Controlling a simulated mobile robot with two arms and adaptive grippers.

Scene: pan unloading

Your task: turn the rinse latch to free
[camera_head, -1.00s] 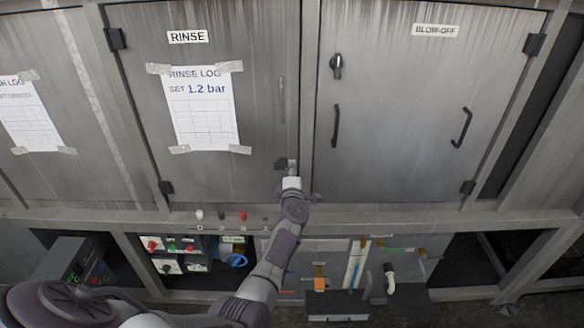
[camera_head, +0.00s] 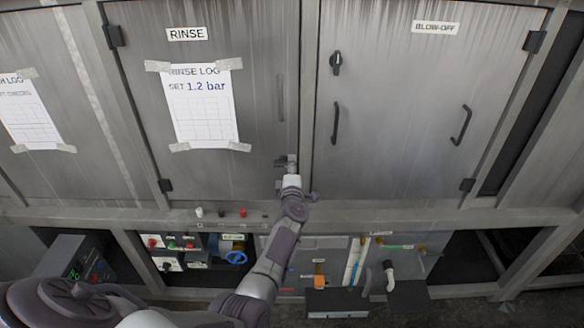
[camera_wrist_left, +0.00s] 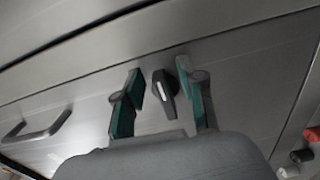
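The RINSE door (camera_head: 255,60) is a stained metal door, closed in the head view. Its rinse latch shows in the left wrist view as a small dark knob (camera_wrist_left: 164,88) with a white mark. My left gripper (camera_head: 287,162) is at the door's lower right edge and hides most of the latch in the head view. In the left wrist view the gripper's green-padded fingers (camera_wrist_left: 160,92) are apart, one on each side of the latch. I see gaps between pads and knob, so it appears not gripped. My right gripper is in neither view.
A BLOW-OFF door (camera_head: 400,90) with its own dark latch (camera_head: 336,64) and handles stands at right. The RINSE door's handle (camera_head: 282,98) is above my gripper. Small buttons (camera_head: 243,212) line the ledge below. Pipes and boxes fill the lower bay.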

